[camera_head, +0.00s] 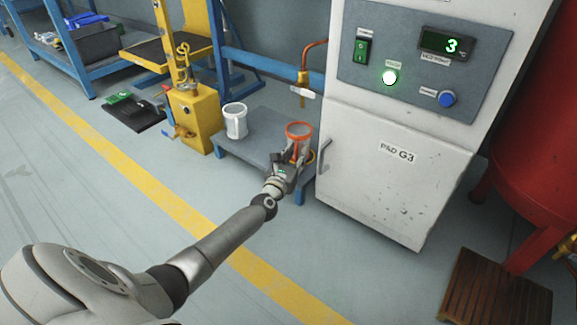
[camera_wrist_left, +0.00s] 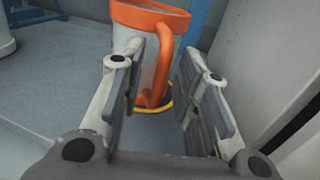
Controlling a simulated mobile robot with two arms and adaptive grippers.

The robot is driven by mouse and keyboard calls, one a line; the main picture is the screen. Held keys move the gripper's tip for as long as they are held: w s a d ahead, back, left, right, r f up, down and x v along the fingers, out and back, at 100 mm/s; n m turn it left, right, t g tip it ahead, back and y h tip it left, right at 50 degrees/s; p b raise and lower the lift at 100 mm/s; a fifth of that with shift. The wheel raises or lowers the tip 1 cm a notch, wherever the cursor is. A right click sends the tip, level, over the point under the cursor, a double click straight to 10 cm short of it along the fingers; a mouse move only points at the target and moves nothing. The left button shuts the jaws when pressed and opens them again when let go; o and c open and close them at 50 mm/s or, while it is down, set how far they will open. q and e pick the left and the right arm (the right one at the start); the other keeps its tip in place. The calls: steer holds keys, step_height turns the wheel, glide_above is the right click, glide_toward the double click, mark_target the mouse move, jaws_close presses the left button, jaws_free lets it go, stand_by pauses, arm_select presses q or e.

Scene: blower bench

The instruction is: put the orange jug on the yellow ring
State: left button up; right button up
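The orange jug (camera_head: 299,131) has an orange rim and handle and a greyish, see-through body. It stands upright on the low grey-blue platform, beside the white cabinet. In the left wrist view the jug (camera_wrist_left: 147,42) shows close up, its handle facing me. A part of the yellow ring (camera_wrist_left: 167,107) shows at the jug's base; the jug hides the rest, and it appears to stand on the ring. My left gripper (camera_head: 292,164) is at the handle. In the left wrist view its fingers (camera_wrist_left: 164,92) are apart, with the handle between them and gaps on both sides. My right gripper is not in view.
A white tub (camera_head: 235,122) stands left of the jug on the platform (camera_head: 258,128). The white cabinet (camera_head: 385,190) is close on the right. A copper pipe with a tap (camera_head: 304,92) hangs behind the jug. A yellow post base (camera_head: 196,115) stands left. The floor in front is clear.

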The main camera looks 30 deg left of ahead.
arm_select(q)
steer(key=s+d+p, duration=0.2)
steer(key=s+p, duration=0.2)
steer(key=s, duration=0.7)
steer(key=shift+s, duration=0.3)
